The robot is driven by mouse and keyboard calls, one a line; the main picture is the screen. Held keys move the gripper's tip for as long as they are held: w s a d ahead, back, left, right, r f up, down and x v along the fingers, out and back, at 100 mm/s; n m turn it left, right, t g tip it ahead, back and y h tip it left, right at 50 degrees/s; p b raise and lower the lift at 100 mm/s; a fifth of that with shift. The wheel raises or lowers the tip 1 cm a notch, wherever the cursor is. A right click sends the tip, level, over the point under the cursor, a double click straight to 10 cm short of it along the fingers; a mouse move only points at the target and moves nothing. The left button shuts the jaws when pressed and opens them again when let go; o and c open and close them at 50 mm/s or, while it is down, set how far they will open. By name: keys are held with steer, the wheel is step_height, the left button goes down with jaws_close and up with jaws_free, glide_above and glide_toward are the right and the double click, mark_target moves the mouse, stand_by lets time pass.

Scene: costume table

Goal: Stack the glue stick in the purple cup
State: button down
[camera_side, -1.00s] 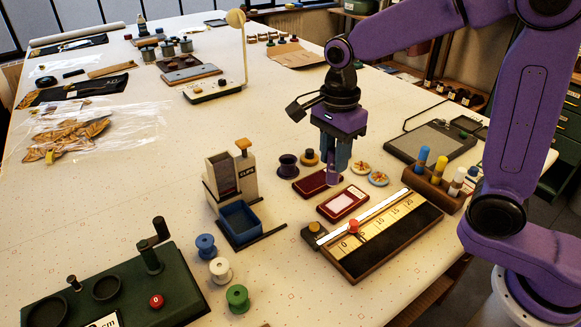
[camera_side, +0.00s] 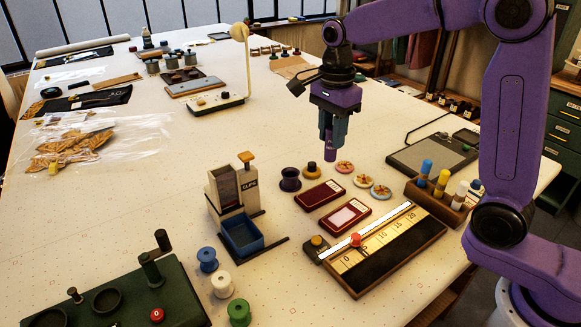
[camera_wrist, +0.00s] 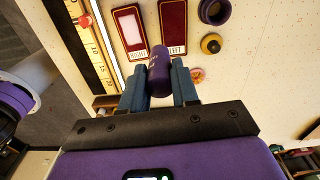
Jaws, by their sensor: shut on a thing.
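The glue stick (camera_side: 330,155) is a purple cylinder. My gripper (camera_side: 331,143) is shut on it and holds it above the table, beyond the dark red trays. In the wrist view the glue stick (camera_wrist: 159,70) is between the blue fingers (camera_wrist: 160,86), its far end tilted towards the top of the picture. The purple cup (camera_side: 290,180) stands on the table, to the left of and below my gripper in the side view. The cup appears apart from the glue stick.
Two dark red trays (camera_side: 318,193), marked RIGHT and LEFT, lie near the cup. An orange-and-black knob (camera_side: 312,169) stands beside the cup. Several round buttons (camera_side: 363,180) lie to the right. A clips dispenser (camera_side: 226,190) stands left. A ruler board (camera_side: 385,250) lies in front.

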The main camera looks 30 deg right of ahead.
steer(key=shift+w+a+f, duration=0.45)
steer(key=shift+w+f, duration=1.45)
steer(key=shift+f, duration=0.1)
steer(key=shift+w+a+f, duration=0.45)
steer(key=shift+w+f, duration=1.45)
steer(key=shift+f, duration=0.1)
steer(key=shift+w+a+f, duration=0.45)
steer(key=shift+w+f, duration=1.45)
steer(key=shift+f, duration=0.1)
steer(key=shift+f, duration=0.35)
steer(key=c, duration=0.8)
jaws_free()
steer(key=shift+c, duration=0.2)
step_height(320, 180, up, 13)
